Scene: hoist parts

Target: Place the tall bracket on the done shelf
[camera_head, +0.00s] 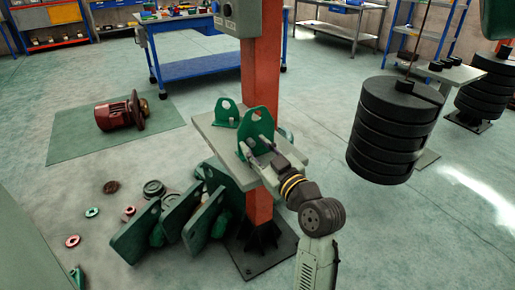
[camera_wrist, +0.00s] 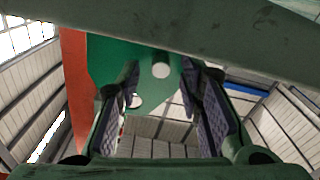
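A tall green bracket (camera_head: 257,126) with a hole near its rounded top stands upright on a small grey shelf (camera_head: 206,127) fixed to the orange post. My gripper (camera_head: 257,147) is at the near face of this bracket. In the wrist view, my gripper's two fingers (camera_wrist: 163,95) are wide apart, with the green plate (camera_wrist: 107,60) and its round holes beyond them. I see nothing clamped between the fingers; whether they touch the bracket cannot be told. No label shows which shelf is the done shelf.
A smaller green bracket (camera_head: 227,109) stands on the shelf's left part. The orange post (camera_head: 261,75) rises behind. Large green plates (camera_head: 137,232) lean below the shelf. A stack of black weights (camera_head: 393,130) hangs at right. A red motor (camera_head: 120,113) lies on a green mat (camera_head: 75,145).

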